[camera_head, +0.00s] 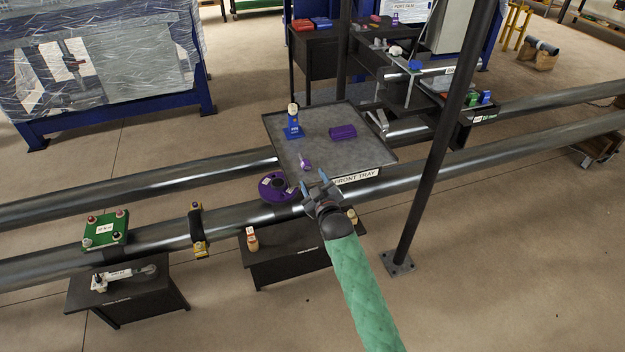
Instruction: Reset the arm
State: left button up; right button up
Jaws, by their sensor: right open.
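My right gripper (315,188) is open, with its blue-tipped fingers apart and nothing seen between them. It is at the end of my green-sleeved right arm (360,280), which comes in from the bottom right. The gripper is in front of the front tray (285,115), near its labelled front edge. A small purple item (305,164) lies on the tray just beyond the fingers. A purple reel (277,187) is to the left of the gripper. My left gripper is not in view.
The tray holds a blue-based bottle (293,125) and a purple box (343,132). Two long pipes (160,180) cross the scene. A dark post (432,140) stands to the right of my arm. Floor is clear at the bottom right.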

jog(key=shift+s+d+f, duration=0.15)
jog(key=shift+s+d, duration=0.05)
jog(key=shift+s, duration=0.1)
jog(key=shift+a, duration=0.1)
jog(key=s+d+f+m+g+h, duration=0.1)
jog(key=s+d+f+g, duration=0.1)
jog(key=s+f, duration=0.55)
jog(key=s+d+f+m+g+h, duration=0.1)
jog(key=s+d+f+m+g, duration=0.2)
jog(key=f, duration=0.8)
jog(key=s+d+f+g+h, duration=0.1)
jog(key=s+d+f+g, duration=0.1)
jog(key=s+f, duration=0.6)
jog(key=s+d+f+m+g, duration=0.1)
jog(key=s+d+f+g, duration=0.2)
jog(key=s+f, duration=0.3)
jog(key=s+d+f+m+g+h, duration=0.1)
jog(key=s+d+f+g, duration=0.2)
jog(key=s+f, duration=0.4)
jog(key=s+d+f+m+g+h, duration=0.1)
jog(key=s+f, duration=0.5)
jog(key=s, duration=1.2)
jog(key=shift+s+d+f+m+g, duration=0.15)
jog(key=shift+d+f+m+g, duration=0.2)
jog(key=shift+d+g, duration=0.65)
jog(key=shift+d+r, duration=0.1)
jog(key=shift+r, duration=0.05)
